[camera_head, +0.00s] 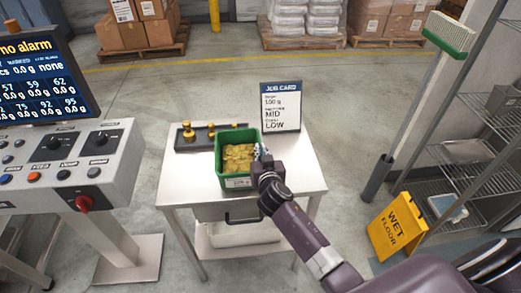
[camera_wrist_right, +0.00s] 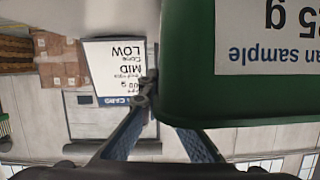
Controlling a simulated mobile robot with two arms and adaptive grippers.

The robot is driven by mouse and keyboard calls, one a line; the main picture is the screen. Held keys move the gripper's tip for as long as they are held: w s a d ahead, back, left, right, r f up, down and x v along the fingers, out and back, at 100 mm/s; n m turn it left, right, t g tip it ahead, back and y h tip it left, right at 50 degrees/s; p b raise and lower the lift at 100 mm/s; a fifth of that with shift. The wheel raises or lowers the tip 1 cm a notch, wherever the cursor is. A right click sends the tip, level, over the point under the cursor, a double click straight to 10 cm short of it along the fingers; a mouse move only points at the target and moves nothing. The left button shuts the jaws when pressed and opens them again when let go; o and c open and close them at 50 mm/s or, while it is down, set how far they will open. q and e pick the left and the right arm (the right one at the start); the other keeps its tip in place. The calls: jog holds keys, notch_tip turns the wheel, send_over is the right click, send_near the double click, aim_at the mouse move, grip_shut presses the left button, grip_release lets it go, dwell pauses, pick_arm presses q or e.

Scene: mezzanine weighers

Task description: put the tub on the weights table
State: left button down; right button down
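The green tub (camera_head: 222,178) holds yellow pieces and bears a white label. In the head view it is over the white weights table (camera_head: 185,180); I cannot tell whether its base touches the top. My right gripper (camera_head: 263,160) is at the tub's right side. In the right wrist view, upside down, the tub (camera_wrist_right: 240,105) fills the right, its label facing the camera. The blue fingers of the gripper (camera_wrist_right: 158,110) straddle its side wall, one outside and one running behind the rim. They appear closed on that wall. My left gripper is out of view.
A dark tray with brass weights (camera_head: 190,140) lies at the table's back left, beside the tub. A job card (camera_head: 282,107) stands at the back right. A control console (camera_head: 70,170) is left; a yellow wet-floor sign (camera_head: 398,227) and wire shelving (camera_head: 480,150) are right.

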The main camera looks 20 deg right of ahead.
jog(key=shift+f, duration=0.15)
jog(key=c, duration=2.2)
grip_release()
jog(key=shift+o, duration=0.2)
jog(key=shift+r, duration=0.35)
jog(key=shift+s+a+f, duration=0.1)
jog(key=shift+s+f, duration=0.05)
jog(key=shift+s, duration=0.25)
jog(key=b+v, duration=0.1)
jog(key=v, duration=1)
jog(key=shift+r+b, duration=0.2)
jog(key=shift+b, duration=0.2)
jog(key=shift+s, duration=0.15)
